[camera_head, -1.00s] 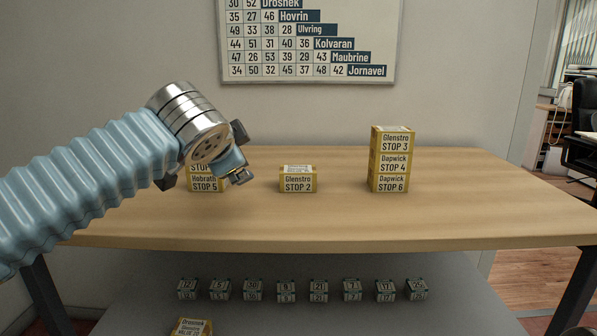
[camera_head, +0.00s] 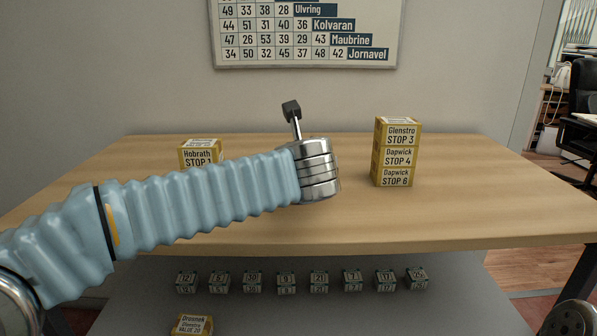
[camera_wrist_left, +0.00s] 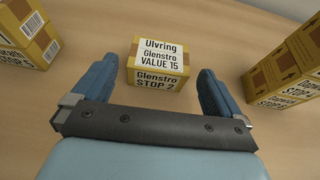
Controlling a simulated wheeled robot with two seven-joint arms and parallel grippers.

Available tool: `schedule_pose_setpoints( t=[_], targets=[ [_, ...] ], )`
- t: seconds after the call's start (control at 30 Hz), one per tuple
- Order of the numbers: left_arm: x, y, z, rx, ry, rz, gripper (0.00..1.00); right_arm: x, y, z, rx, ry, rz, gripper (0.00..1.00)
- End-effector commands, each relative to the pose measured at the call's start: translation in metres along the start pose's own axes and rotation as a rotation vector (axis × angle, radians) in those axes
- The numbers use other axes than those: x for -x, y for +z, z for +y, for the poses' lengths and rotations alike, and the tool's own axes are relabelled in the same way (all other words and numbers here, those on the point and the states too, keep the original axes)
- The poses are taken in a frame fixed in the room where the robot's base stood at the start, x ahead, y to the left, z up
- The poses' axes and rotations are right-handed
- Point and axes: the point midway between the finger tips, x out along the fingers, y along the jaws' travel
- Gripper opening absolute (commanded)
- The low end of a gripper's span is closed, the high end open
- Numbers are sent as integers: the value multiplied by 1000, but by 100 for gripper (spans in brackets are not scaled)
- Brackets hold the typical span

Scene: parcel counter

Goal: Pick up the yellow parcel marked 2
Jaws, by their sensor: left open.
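The yellow parcel marked STOP 2 (camera_wrist_left: 157,62) lies on the counter in the left wrist view, its top label reading Ulvring, Glenstro, VALUE 15. It is hidden behind my left arm in the head view. My left gripper (camera_wrist_left: 156,85) is open, with its blue fingers apart at the parcel's two sides, near its front edge. The parcel is between or just ahead of the fingertips and does not look gripped. My right gripper is not in view.
On the wooden counter (camera_head: 460,215), a stack marked STOP 3, 4 and 6 (camera_head: 397,155) stands to the right. A parcel marked STOP 1 (camera_head: 200,153) is at the left. Below are a row of small numbered boxes (camera_head: 286,282) and another yellow parcel (camera_head: 192,325).

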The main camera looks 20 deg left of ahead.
Motion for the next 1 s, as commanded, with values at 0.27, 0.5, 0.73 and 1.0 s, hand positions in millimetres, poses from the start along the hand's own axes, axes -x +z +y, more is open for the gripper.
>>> schedule_pose_setpoints(
  t=[0.27, 0.5, 0.73, 1.0],
  targets=[
    [-29, -4, 0, 1, 2, 1, 100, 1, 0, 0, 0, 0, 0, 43],
    [-61, -6, 0, 3, -1, 1, 100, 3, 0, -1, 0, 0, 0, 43],
    [-63, -6, 0, 3, -2, 0, 100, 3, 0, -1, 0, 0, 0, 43],
    [-62, -6, 0, 3, -2, 0, 60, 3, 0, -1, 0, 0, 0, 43]
  ],
)
